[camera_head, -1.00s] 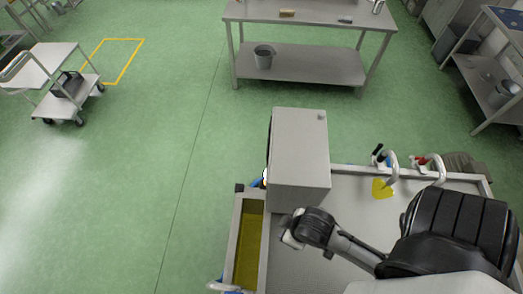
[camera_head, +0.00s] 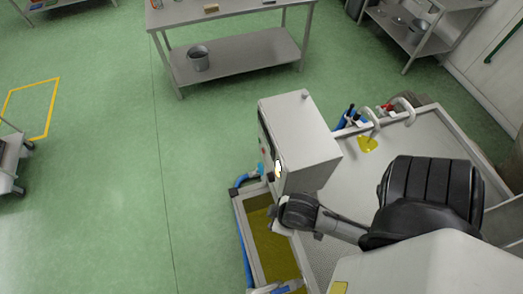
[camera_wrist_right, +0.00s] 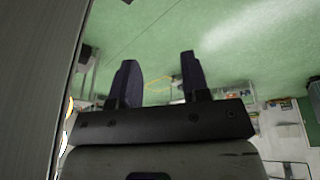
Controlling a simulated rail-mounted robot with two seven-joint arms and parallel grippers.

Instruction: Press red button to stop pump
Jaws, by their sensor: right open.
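A grey control box (camera_head: 305,135) stands at the left end of the steel tank in the head view. Its narrow front face is seen at a steep angle, with a dark panel and a small red spot (camera_head: 264,151) that looks like the red button. A bright yellow-white spot (camera_head: 278,169) shows lower on that face. My right arm reaches in to the near side of the box, below this face. In the right wrist view my right gripper (camera_wrist_right: 159,72) is open, with nothing between its two dark fingers. The button does not show clearly there. My left gripper is not in view.
A grey wall (camera_wrist_right: 32,80) runs close along the left of the wrist view. A trough with yellow-green liquid (camera_head: 272,250) and blue hoses (camera_head: 246,182) sit below the box. A steel table with a bucket (camera_head: 198,58) stands behind.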

